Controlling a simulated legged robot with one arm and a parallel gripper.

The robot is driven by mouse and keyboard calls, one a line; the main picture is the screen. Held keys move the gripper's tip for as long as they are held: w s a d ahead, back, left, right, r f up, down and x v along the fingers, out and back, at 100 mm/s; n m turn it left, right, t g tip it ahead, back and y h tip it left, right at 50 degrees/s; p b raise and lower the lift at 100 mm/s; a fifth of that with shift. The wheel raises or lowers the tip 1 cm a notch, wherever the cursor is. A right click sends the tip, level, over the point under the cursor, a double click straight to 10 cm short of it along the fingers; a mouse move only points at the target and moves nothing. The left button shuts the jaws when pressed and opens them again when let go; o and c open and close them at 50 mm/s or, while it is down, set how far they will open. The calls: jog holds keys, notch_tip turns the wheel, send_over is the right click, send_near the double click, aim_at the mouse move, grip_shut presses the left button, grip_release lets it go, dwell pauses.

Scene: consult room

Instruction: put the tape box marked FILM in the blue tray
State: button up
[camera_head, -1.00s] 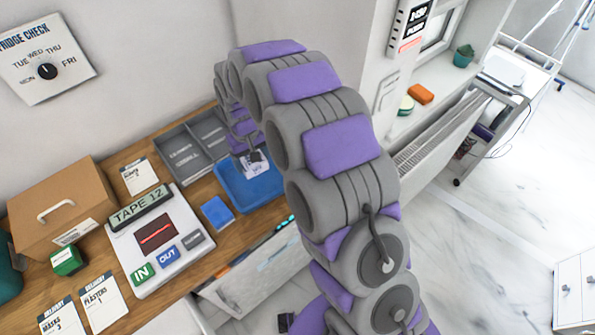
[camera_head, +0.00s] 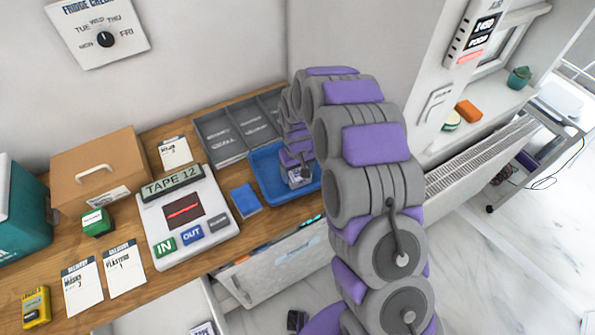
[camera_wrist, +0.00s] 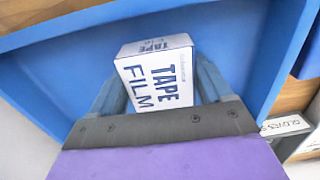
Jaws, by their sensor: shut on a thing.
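The tape box (camera_wrist: 157,77) is white with dark blue print reading TAPE and FILM. In the wrist view it sits between the two fingers of my gripper (camera_wrist: 160,95), which is shut on it. The blue tray (camera_wrist: 60,65) surrounds the box in that view, with its floor and walls behind it. In the head view the blue tray (camera_head: 268,174) stands on the wooden counter, and my gripper (camera_head: 298,180) is over its right part with the white box (camera_head: 297,176). I cannot tell whether the box touches the tray floor.
A grey divided organiser (camera_head: 222,140) lies behind the tray. A blue box (camera_head: 246,198) and a white panel reading TAPE 12 (camera_head: 190,215) are to its left. A cardboard box (camera_head: 98,165) and a green box (camera_head: 97,222) stand farther left. An open drawer (camera_head: 275,265) lies below.

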aim_at(298, 171)
jog(key=shift+d, duration=0.2)
jog(key=o, duration=1)
jog(key=shift+a+r, duration=0.1)
notch_tip(298, 171, up, 12)
jog(key=p, duration=0.1)
jog(key=s+d+r+m, duration=0.2)
jog(key=s+d+r, duration=0.95)
jog(key=s, duration=0.35)
jog(key=s+d+r+m, duration=0.1)
jog(key=s+d, duration=0.1)
jog(key=s, duration=0.5)
jog(key=s+d+m+g, duration=0.1)
jog(key=s+d, duration=0.1)
jog(key=s, duration=0.6)
jog(key=s+d+r+m, duration=0.1)
jog(key=s+d, duration=0.2)
jog(key=s, duration=0.4)
jog(key=shift+s+r+m+g, duration=0.15)
jog(key=shift+r+m+g, duration=0.15)
jog(key=shift+m+g, duration=0.1)
